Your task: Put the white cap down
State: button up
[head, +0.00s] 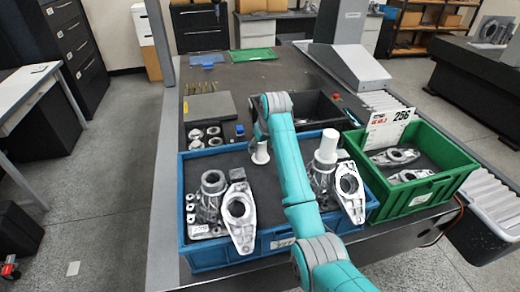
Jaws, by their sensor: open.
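A white cylindrical cap (327,147) stands upright on a grey metal housing (320,178) in the right half of the blue tray (230,262). My teal arm crosses in front of the tray's middle.
The blue tray's left half holds a metal housing (211,190) and a flat bracket (239,216). A green crate (425,200) with metal parts and a "256" sign (390,128) stands close on the right. Behind are a grey plate (209,106) and metal rings (196,134).

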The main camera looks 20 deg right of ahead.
jog(key=v, duration=0.9)
jog(key=shift+r, duration=0.25)
jog(key=shift+f, duration=0.15)
